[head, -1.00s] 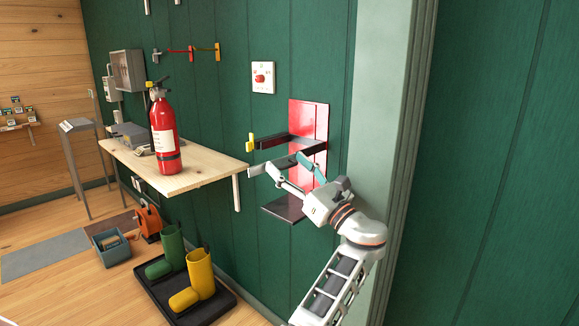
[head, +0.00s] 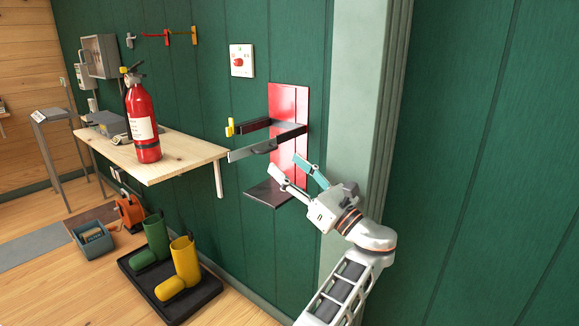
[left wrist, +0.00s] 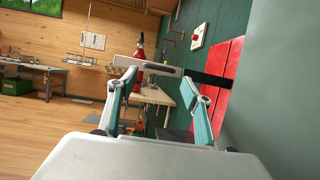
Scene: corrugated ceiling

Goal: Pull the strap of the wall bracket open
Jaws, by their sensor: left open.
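The wall bracket has a red back plate (head: 290,105) on the green wall, a black lower shelf (head: 268,193) and a dark arm with a yellow end piece (head: 230,128). Its strap (head: 240,154), grey with a dark grip, slants out from the plate's right side. The strap's free end stands apart from the yellow piece. My left gripper (head: 283,163) is open and empty, just below and right of the strap, apart from it. In the left wrist view the strap (left wrist: 150,68) crosses beyond the open fingertips (left wrist: 160,82). My right gripper is not in view.
A wooden shelf (head: 185,160) with a red fire extinguisher (head: 143,125) stands left of the bracket. Yellow (head: 183,265) and green boots stand on a black tray below. A pale post (head: 350,130) rises close right of the bracket.

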